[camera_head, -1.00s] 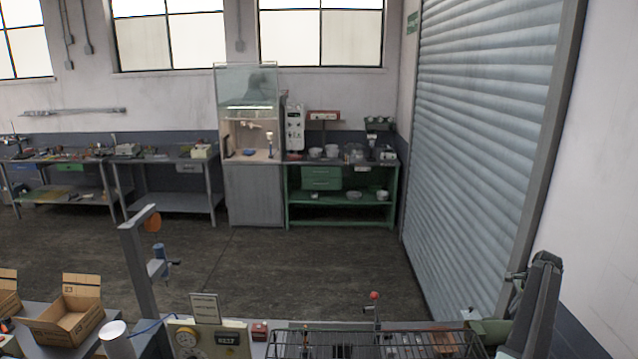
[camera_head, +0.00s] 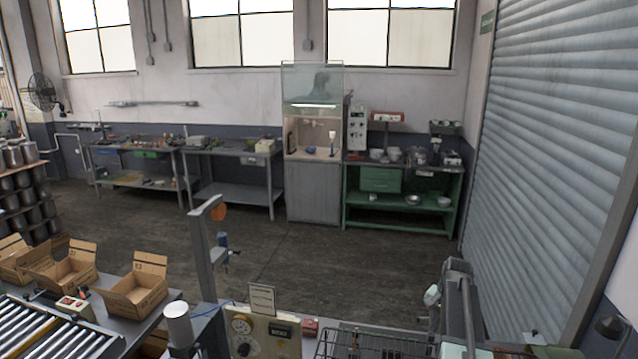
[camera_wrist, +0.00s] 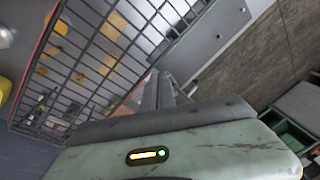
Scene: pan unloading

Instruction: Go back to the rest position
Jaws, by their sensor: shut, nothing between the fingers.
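My arm shows at the lower right of the head view, with its upper links (camera_head: 460,300) standing near the bench. In the wrist view, the narrow fingers of my gripper (camera_wrist: 158,88) are together with nothing between them. A dark wire basket (camera_wrist: 95,60) is beside and beyond the fingers, with orange-yellow patches seen through its mesh. The basket (camera_head: 345,343) also shows at the bottom of the head view, partly cut off and partly hidden by my arm. I cannot tell the exact gap between gripper and basket.
A control panel with dials (camera_head: 262,333) and a grey post (camera_head: 203,250) stand left of the basket. Open cardboard boxes (camera_head: 135,290) and a roller conveyor (camera_head: 55,330) are at lower left. A roller shutter (camera_head: 555,170) is at right. The floor (camera_head: 330,265) beyond the bench is clear.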

